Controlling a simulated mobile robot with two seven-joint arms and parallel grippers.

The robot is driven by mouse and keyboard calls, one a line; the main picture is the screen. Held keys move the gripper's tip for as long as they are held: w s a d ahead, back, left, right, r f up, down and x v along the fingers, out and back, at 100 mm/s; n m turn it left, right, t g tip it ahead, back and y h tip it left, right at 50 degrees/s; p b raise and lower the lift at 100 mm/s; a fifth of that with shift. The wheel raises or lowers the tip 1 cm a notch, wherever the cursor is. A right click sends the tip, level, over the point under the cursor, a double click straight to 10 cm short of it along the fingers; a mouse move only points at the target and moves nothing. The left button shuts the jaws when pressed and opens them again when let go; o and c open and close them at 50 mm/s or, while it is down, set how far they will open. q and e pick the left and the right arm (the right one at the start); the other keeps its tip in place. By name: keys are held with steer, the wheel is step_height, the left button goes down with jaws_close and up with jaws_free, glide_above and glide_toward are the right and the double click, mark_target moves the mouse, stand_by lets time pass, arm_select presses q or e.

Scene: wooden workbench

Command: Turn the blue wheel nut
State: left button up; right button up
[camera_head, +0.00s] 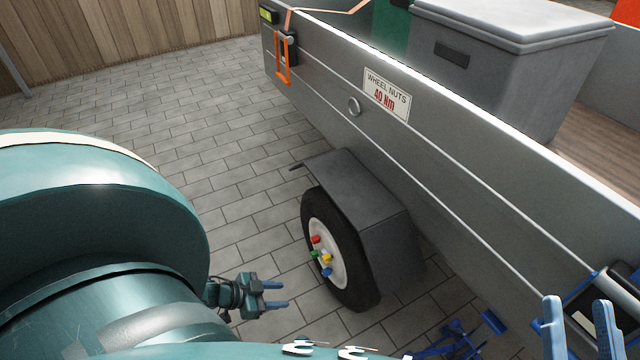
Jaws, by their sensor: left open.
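The blue wheel nut (327,272) sits low on the white rim of the trailer wheel (340,250). A red nut (315,239), a yellow nut (327,258) and a green nut (314,254) are on the same hub. My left gripper (284,294) is open and empty, left of and below the blue nut, apart from the wheel, with its blue fingertips pointing right. My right gripper (580,328) shows at the bottom right, its two blue fingers apart with nothing seen between them. Its base is cut off by the frame.
The grey mudguard (350,185) covers the wheel top. The trailer side (440,150) carries a "WHEEL NUTS 40 Nm" sign (387,94). A grey lidded box (500,70) stands in the trailer. Blue parts (460,338) show low beside it. Paving left of the wheel is clear.

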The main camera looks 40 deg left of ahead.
arm_select(q)
steer(key=w+d+n+t+b, duration=0.1)
steer(key=w+d+b, duration=0.1)
steer(key=w, duration=0.4)
steer(key=w+d+f+n+t+b, duration=0.1)
steer(key=w+d+n+b, duration=0.1)
steer(key=w, duration=0.5)
steer(key=shift+d+t+b, duration=0.3)
steer(key=shift+b, duration=0.55)
arm_select(e)
step_height(320, 180, up, 7)
steer(key=n+y, duration=0.7)
steer(key=shift+d+t, duration=0.3)
steer(key=shift+t, duration=0.1)
arm_select(q)
steer(key=shift+c, duration=0.3)
arm_select(e)
steer(key=shift+f, duration=0.1)
arm_select(q)
jaws_close()
